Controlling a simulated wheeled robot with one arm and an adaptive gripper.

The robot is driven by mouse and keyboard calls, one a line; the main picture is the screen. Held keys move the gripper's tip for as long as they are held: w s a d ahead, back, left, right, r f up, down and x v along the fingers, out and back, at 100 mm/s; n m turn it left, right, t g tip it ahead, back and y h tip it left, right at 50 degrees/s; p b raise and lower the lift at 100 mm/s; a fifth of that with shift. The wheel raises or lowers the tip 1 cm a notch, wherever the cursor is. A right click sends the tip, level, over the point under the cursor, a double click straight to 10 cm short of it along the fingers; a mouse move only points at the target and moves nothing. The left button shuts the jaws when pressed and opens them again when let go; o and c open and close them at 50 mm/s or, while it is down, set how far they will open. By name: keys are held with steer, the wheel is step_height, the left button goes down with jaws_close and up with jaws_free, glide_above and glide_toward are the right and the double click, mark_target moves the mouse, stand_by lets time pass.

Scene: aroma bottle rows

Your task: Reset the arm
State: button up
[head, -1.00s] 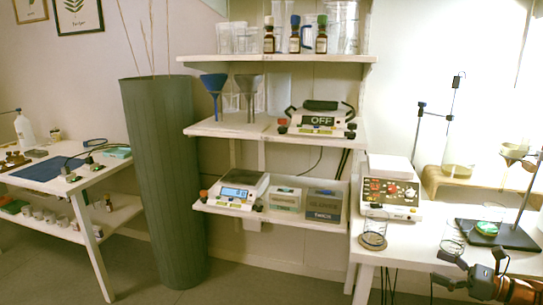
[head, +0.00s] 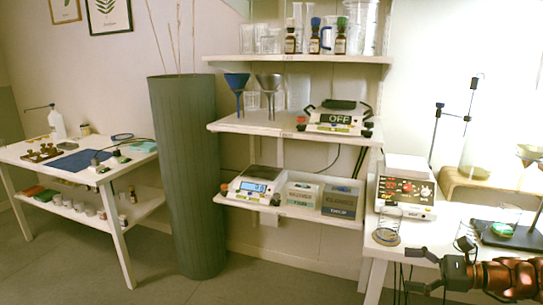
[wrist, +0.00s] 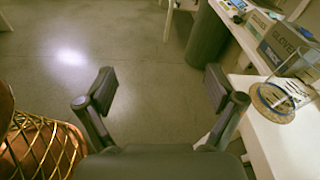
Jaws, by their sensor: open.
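My gripper (head: 412,270) shows at the lower right of the head view, in front of the right-hand white table's edge. In the wrist view my gripper (wrist: 160,90) has its two dark fingers spread wide apart with nothing between them. Grey floor shows beyond the fingers. The bottles with blue (head: 315,36), green (head: 341,36) and dark (head: 290,36) caps stand on the top shelf, well away from my gripper.
The right table (head: 350,240) holds a glass beaker on a cork ring (head: 386,236) and a hotplate device (head: 406,188). A tall grey-green vase (head: 187,180) stands left of the shelves. A left table (head: 25,150) holds small items. The floor between is clear.

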steer(key=s+a+n+g+h, duration=0.2)
steer(key=s+a+n+g, duration=0.4)
steer(key=a, duration=0.5)
steer(key=s+a+n+g+h, duration=0.3)
steer(key=s+a+n, duration=0.3)
steer(key=a, duration=0.5)
steer(key=s+d+f+n+g+h, duration=0.1)
steer(key=s+d+f+n+h, duration=0.1)
steer(key=s+n+h, duration=0.5)
steer(key=s+d+f+n+h, duration=0.1)
steer(key=s+f+n+h, duration=0.1)
steer(key=s, duration=0.9)
step_height(320, 180, up, 22)
steer(key=s+t+p, duration=0.1)
steer(key=p, duration=1.9)
steer(key=shift+d+n+p, duration=0.25)
steer(key=shift+n+p, duration=0.05)
